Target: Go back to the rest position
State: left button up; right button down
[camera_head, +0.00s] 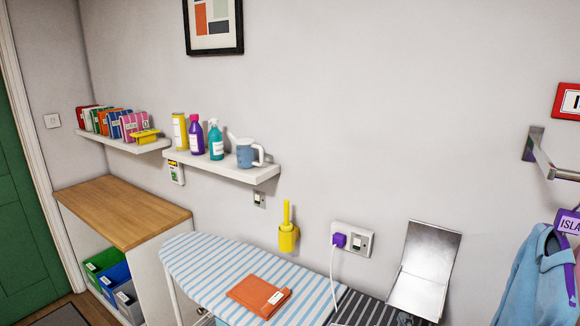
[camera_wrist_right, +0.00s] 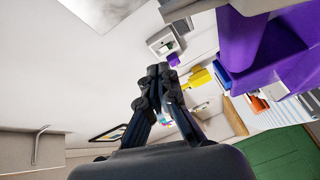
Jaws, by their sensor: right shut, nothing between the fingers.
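My right gripper (camera_wrist_right: 158,72) shows in the right wrist view, its dark fingers together at the tips and nothing between them. It points toward the wall area with the socket (camera_wrist_right: 164,42) and the yellow holder (camera_wrist_right: 197,79), apart from both as far as the view shows. I cannot make out the right gripper clearly in the head view. My left gripper is in neither view.
The striped ironing board (camera_head: 220,262) bears a folded orange cloth (camera_head: 259,294). A metal plate (camera_head: 426,265) stands at its right end. A white shelf (camera_head: 225,168) holds bottles. A blue garment (camera_head: 540,275) hangs at right. A large purple thing (camera_wrist_right: 255,55) is close to the right wrist camera.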

jog(key=s+a+f+m+g+h, duration=0.1)
jog(key=s+f+m+g, duration=0.3)
jog(key=s, duration=0.5)
jog(key=s+f+m+g+h, duration=0.1)
jog(key=s+f+m+g, duration=0.3)
jog(key=s, duration=0.5)
jog(key=s+a+m+g+y, duration=0.2)
jog(key=s+a+g, duration=0.1)
jog(key=s, duration=0.6)
jog(key=s+a+m+g+y, duration=0.1)
jog(key=s+a+m+g, duration=0.2)
jog(key=s, duration=0.6)
notch_tip(320, 180, down, 31)
jog(key=s+n+g+b, duration=0.1)
jog(key=s+b, duration=0.2)
jog(key=b, duration=0.1)
pick_arm(q)
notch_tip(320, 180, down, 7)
jog(key=b, duration=0.3)
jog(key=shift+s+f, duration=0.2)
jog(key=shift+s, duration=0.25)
pick_arm(e)
jog(key=s+d+f+g, duration=0.1)
jog(key=s+d+f, duration=0.1)
jog(key=s+f, duration=1.3)
notch_tip(320, 180, down, 2)
jog(key=shift+s+f, duration=0.2)
jog(key=shift+f, duration=0.05)
